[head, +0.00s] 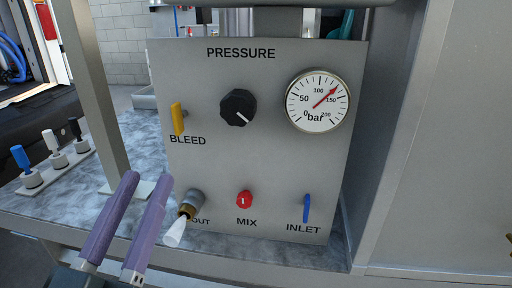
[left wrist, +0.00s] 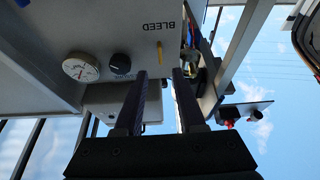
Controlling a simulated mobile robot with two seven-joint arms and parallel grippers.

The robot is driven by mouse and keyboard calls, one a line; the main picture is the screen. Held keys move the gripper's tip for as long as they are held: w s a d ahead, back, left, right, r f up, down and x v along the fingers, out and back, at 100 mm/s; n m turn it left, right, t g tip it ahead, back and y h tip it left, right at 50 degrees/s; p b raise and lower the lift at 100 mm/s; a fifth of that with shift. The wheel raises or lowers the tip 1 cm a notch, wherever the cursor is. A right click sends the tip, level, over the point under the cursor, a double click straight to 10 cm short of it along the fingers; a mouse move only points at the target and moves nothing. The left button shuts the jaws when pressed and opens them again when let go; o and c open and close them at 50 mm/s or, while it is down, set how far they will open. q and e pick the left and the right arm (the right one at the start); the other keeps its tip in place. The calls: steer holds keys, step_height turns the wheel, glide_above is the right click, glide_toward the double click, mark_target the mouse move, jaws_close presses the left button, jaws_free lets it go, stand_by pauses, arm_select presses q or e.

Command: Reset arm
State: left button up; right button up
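My left gripper (head: 147,178) shows in the head view at the lower left, in front of the grey pressure panel (head: 275,150). Its two purple fingers point up and stand apart with nothing between them. The left wrist view also shows the gripper (left wrist: 160,74) with an empty gap, the panel appearing upside down beyond it. The fingers are left of the brass outlet fitting (head: 188,210) with its whitish tip (head: 175,233), apparently not touching it. My right gripper is in neither view.
The panel bears a yellow bleed lever (head: 178,118), black pressure knob (head: 238,107), gauge (head: 318,101), red mix knob (head: 244,199) and blue inlet lever (head: 307,208). A metal post (head: 95,90) and a rack with several stoppered items (head: 55,172) stand to the left.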

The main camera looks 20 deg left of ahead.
arm_select(q)
steer(key=w+d+r+m+g+h+p, duration=0.2)
steer(key=w+d+m+g+h+p, duration=0.15)
steer(key=g+h+p, duration=0.4)
steer(key=s+r+m+g+y+p, duration=0.1)
steer(key=s+r+g+p, duration=0.2)
steer(key=s+g+p, duration=0.3)
steer(key=s+r+m+g+y+p, duration=0.1)
steer(key=s+r+g+p, duration=0.3)
steer(key=s, duration=0.5)
step_height(320, 180, up, 36)
steer(key=p, duration=3.7)
steer(key=shift+s+g, duration=0.25)
steer(key=shift+g, duration=0.2)
steer(key=shift+d+n, duration=0.1)
steer(key=shift+n, duration=0.15)
